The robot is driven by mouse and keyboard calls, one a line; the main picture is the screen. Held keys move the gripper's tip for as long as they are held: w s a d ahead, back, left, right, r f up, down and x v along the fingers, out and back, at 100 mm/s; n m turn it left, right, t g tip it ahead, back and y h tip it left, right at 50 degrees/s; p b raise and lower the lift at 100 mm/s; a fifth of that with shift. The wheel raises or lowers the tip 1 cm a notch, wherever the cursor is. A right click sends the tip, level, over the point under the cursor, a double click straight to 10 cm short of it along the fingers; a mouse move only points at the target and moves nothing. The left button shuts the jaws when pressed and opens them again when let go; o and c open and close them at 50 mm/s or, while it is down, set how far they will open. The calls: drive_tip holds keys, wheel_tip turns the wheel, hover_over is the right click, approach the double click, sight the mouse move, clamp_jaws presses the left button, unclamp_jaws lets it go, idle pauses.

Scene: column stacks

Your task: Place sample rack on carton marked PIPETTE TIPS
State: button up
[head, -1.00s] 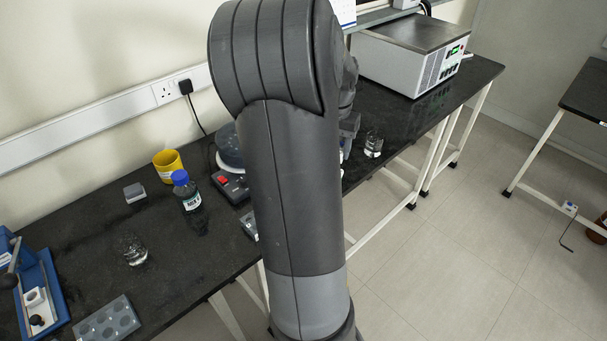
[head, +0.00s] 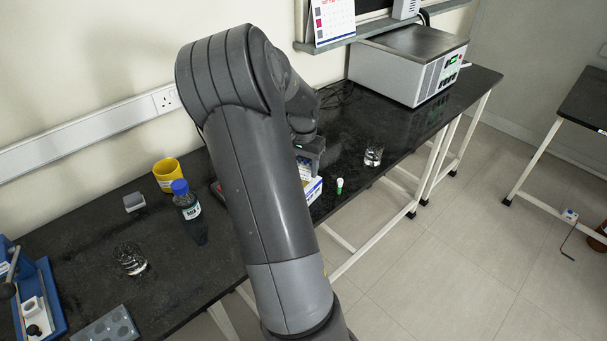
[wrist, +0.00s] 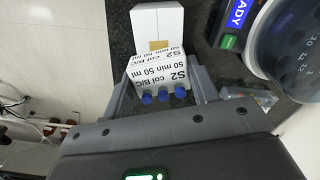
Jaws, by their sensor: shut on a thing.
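My gripper (wrist: 163,93) is shut on the sample rack (wrist: 160,72) in the wrist view. The rack is white, with printed labels reading S2 col B/C and 50 min 50 ml, and several blue caps along its near edge. A plain white carton (wrist: 157,24) with a tan patch shows just beyond the rack; I cannot tell whether they touch. In the head view my gripper (head: 310,148) is above a white and blue carton (head: 313,190) near the bench's front edge. My arm hides part of it, and its marking cannot be read.
A small green and white vial (head: 339,186) and a glass beaker (head: 373,155) stand right of the carton. A round device with a READY display (wrist: 229,42) is close on the right in the wrist view. A blue-capped bottle (head: 186,200) and yellow pot (head: 167,175) are left of my arm.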

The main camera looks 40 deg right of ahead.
sight(304, 167)
drive_tip(key=shift+f, duration=1.6)
drive_tip(key=shift+f, duration=0.2)
drive_tip(key=o, duration=1)
